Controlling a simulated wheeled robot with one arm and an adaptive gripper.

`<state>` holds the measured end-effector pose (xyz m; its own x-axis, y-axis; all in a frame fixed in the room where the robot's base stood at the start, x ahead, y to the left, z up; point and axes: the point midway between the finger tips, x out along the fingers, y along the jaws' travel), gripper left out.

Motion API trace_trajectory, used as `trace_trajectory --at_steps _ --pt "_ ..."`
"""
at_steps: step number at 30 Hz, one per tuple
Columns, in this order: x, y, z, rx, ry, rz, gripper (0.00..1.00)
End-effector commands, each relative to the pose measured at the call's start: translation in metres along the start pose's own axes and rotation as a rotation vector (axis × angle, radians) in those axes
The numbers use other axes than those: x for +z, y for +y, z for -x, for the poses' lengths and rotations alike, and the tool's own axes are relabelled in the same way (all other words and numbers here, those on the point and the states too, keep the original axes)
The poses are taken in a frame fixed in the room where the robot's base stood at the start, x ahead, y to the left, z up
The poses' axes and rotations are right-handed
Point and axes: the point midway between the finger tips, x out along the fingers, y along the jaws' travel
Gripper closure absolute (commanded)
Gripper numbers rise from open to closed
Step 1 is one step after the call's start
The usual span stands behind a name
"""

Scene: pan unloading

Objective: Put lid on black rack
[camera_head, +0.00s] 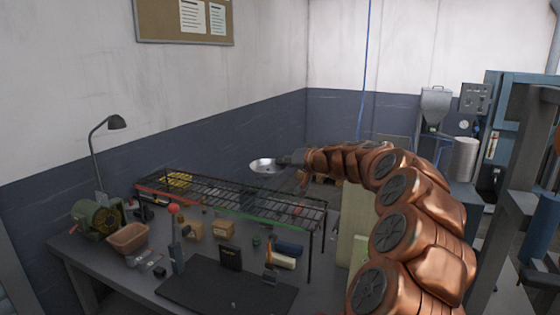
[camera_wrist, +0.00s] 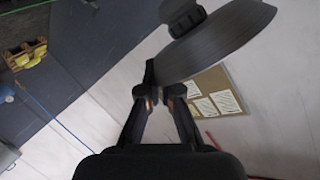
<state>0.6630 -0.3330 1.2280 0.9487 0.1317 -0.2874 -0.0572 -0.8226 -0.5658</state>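The lid (camera_head: 262,166) is a round, silvery disc held in the air above and behind the black rack. In the wrist view the lid (camera_wrist: 222,38) is dark grey, seen nearly edge-on, with a black knob. My gripper (camera_head: 281,160) is at the lid's right edge. In the wrist view my gripper's fingers (camera_wrist: 160,94) close in at the lid's rim, and the contact is partly hidden. The black rack (camera_head: 232,196) is a long wire shelf standing on the workbench, below the lid, with red and green strips along its front edge.
A yellow item (camera_head: 180,179) lies at the rack's left end. The workbench (camera_head: 95,262) holds a desk lamp (camera_head: 116,122), a grinder (camera_head: 98,218), a brown bin (camera_head: 128,238) and small boxes under the rack. The rack's middle and right look clear. A wall stands behind.

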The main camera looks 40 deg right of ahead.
Motion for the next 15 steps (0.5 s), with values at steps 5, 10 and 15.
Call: trace_trajectory --at_steps 5,10,15 --pt "0.008 0.005 -0.003 -0.001 -0.001 -0.001 1.0" --pt "0.018 0.013 -0.007 -0.001 -0.002 -0.001 1.0" --pt "0.029 0.021 -0.011 -0.001 -0.001 -0.002 1.0"
